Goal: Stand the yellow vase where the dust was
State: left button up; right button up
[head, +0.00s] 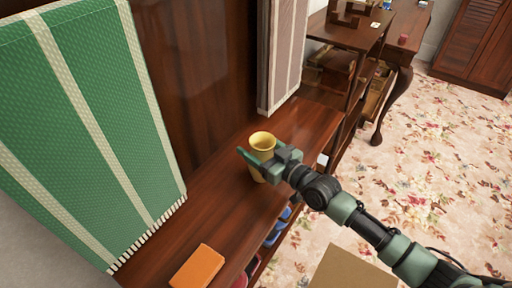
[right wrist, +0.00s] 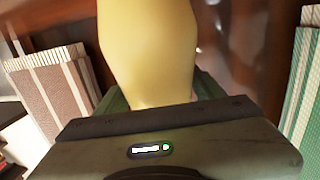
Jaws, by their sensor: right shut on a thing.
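The yellow vase (head: 262,140) is upright at the wooden shelf top (head: 215,200), between the green striped cloth and the grey-brown striped cloth. My right gripper (head: 258,158) is shut on the vase, with its arm coming in from the lower right. In the right wrist view the vase (right wrist: 148,50) fills the middle between the fingers. I cannot tell whether the vase base touches the wood. No dust shows on the visible wood. My left gripper is not in view.
A green striped cloth (head: 75,110) hangs at the left and a grey-brown striped cloth (head: 283,50) at the back. An orange block (head: 198,267) lies near the shelf's front edge. Blue items sit on a lower shelf.

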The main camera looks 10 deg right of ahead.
jog(key=o, duration=1.7)
jog(key=shift+f, duration=0.2)
jog(key=shift+o, duration=0.2)
jog(key=shift+r, duration=0.15)
jog(key=shift+s+d, duration=0.1)
jog(key=shift+s, duration=0.05)
jog(key=v, duration=1.1)
jog(key=shift+s, duration=0.25)
jog(key=shift+d, duration=0.15)
